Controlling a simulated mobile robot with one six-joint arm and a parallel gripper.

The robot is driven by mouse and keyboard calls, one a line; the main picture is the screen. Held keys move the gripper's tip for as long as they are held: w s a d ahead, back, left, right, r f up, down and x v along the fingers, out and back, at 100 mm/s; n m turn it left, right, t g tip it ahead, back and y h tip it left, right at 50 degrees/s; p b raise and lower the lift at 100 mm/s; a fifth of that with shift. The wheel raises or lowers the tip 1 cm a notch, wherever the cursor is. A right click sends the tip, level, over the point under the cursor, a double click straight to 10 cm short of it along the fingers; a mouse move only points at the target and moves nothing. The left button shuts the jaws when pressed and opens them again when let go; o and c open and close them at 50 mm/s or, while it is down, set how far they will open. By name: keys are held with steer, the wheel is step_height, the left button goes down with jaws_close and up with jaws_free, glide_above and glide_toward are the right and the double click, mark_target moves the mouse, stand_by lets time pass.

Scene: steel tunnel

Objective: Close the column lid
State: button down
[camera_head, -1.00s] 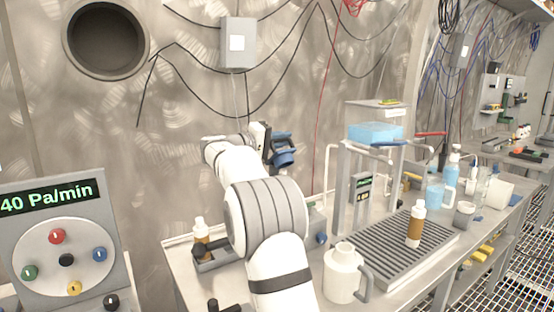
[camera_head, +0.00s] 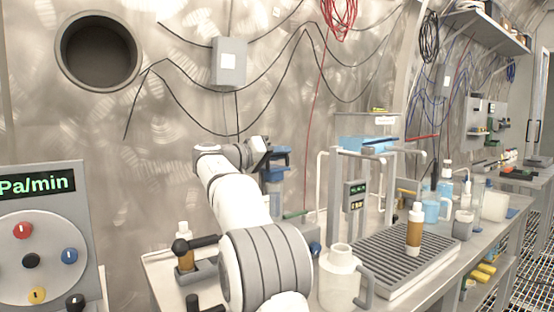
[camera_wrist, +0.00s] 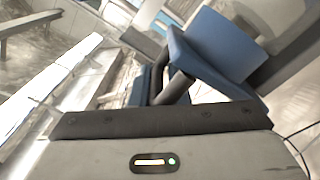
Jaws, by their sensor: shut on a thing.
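A blue lid-like part (camera_head: 276,158) shows at the end of my arm, left of the steel frame in the head view. A blue-grey upright body (camera_head: 272,186) stands just below it, partly behind my arm; whether the two touch I cannot tell. In the wrist view the blue part (camera_wrist: 215,50) fills the upper middle as flat, tilted panels with a dark round bar in front. My gripper (camera_head: 265,156) is shut on the blue part, seemingly at this bar (camera_wrist: 177,88). The fingertips are mostly hidden in both views.
A white jug (camera_head: 338,278), a ribbed tray (camera_head: 385,265) and a brown bottle (camera_head: 414,230) stand right of my arm. A steel frame (camera_head: 335,195) carries a light-blue tank (camera_head: 366,144). Another bottle (camera_head: 185,247) stands left. A grey wall box (camera_head: 229,62) hangs above.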

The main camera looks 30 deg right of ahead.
steer(key=shift+s+d+r, duration=0.1)
steer(key=shift+s, duration=0.1)
steer(key=c, duration=1.5)
jaws_free()
steer(key=a, duration=0.5)
steer(key=s+a+p, duration=0.1)
steer(key=a, duration=0.1)
steer(key=shift+a, duration=0.35)
steer(key=shift+w+r, duration=0.1)
